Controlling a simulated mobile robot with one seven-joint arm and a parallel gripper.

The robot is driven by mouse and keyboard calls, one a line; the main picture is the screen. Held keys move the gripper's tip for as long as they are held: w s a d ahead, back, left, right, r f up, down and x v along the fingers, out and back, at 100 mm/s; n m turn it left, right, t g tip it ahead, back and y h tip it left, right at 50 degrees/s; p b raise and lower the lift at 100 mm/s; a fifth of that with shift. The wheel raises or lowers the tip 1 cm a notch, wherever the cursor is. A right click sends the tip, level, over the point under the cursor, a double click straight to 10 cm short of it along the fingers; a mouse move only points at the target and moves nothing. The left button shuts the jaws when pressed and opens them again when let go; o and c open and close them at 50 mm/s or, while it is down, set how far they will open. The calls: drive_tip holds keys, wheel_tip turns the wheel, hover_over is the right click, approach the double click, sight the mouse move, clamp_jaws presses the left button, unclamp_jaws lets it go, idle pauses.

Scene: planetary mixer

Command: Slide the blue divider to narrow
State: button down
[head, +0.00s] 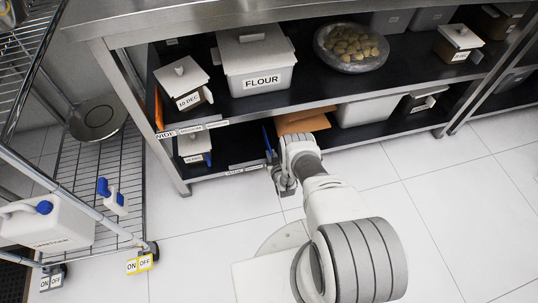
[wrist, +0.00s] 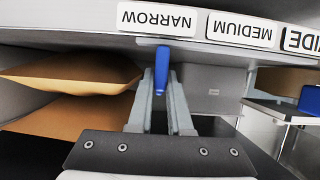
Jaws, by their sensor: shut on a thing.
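The blue divider (wrist: 161,68) stands upright between my gripper's fingers in the wrist view, which is upside down. My gripper (wrist: 161,88) is shut on it. The divider is in line with the middle of the NARROW label (wrist: 157,18) on the shelf edge. The MEDIUM label (wrist: 241,30) and part of the WIDE label (wrist: 300,41) are beside it. In the head view the divider (head: 267,138) shows as a thin blue strip on the lower shelf, and my gripper (head: 272,160) is at that shelf's front edge, partly hidden by my arm.
Orange packages (head: 302,121) lie close beside my gripper on the lower shelf. A small box with a blue part (head: 195,150) stands to the left. A FLOUR bin (head: 255,62) is on the shelf above. The tiled floor in front is clear at right.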

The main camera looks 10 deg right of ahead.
drive_tip(key=shift+d, duration=0.7)
drive_tip(key=c, duration=0.8)
unclamp_jaws()
drive_tip(key=shift+d, duration=0.1)
drive_tip(key=shift+c, duration=0.2)
drive_tip(key=shift+s, duration=0.15)
